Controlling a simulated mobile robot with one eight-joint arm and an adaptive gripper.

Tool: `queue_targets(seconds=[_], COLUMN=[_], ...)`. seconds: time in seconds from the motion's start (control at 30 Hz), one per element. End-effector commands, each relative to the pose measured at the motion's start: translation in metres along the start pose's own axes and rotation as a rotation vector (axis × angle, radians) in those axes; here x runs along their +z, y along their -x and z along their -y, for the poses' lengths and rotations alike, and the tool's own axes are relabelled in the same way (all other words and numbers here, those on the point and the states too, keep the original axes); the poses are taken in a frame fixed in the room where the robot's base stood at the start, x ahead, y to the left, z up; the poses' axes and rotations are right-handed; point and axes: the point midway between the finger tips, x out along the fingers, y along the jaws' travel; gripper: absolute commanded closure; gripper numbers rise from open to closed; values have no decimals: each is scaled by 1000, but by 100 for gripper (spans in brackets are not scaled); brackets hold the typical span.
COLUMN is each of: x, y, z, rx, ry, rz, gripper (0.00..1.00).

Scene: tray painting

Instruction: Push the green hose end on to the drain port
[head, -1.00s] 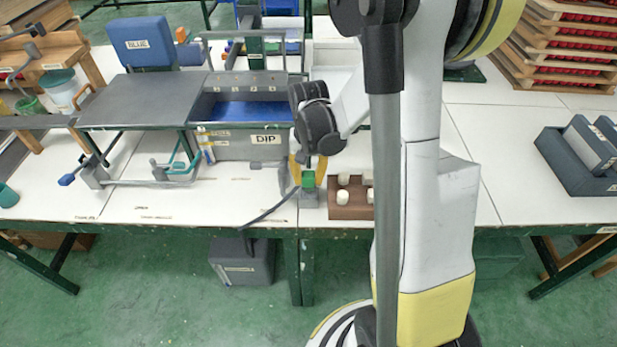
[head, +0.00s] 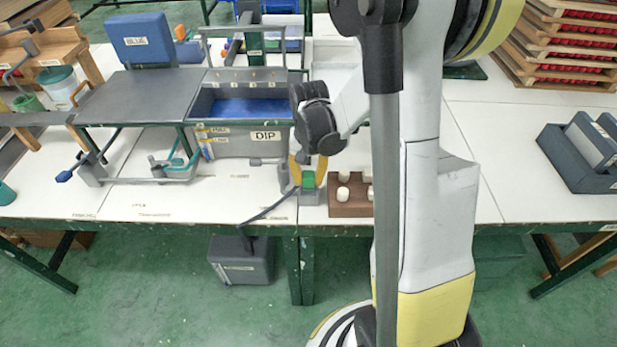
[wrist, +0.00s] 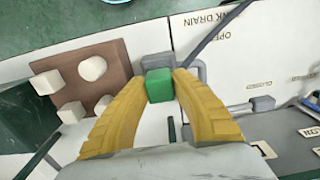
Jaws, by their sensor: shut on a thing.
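The green hose end (wrist: 159,86) is a small green block between the yellow fingers of my gripper (wrist: 160,92) in the wrist view. My gripper is shut on it. In the head view the green hose end (head: 308,181) shows low between the fingertips, just above a grey block (head: 310,198) at the table's front edge. A dark hose (head: 268,210) runs from there down over the edge. A grey bent pipe (wrist: 203,76) stands close beside the right finger in the wrist view. I cannot tell which part is the drain port's mouth.
A brown block with several white pegs (head: 349,203) stands close to the right of my gripper. The grey dip tank (head: 235,146) is behind to the left. A grey valve handle (wrist: 262,103) sits near the "CLOSED" marking. A dark container (head: 240,262) stands on the floor.

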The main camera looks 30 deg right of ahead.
Motion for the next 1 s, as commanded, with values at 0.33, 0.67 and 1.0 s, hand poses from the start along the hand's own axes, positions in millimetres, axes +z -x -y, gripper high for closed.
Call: queue_targets(seconds=[0.33, 0.67, 1.0], x=[0, 0, 0], y=[-8, -8, -9], z=[0, 0, 0], rx=[0, 0, 0], ry=[0, 0, 0], rz=[0, 0, 0], gripper=[100, 100, 50])
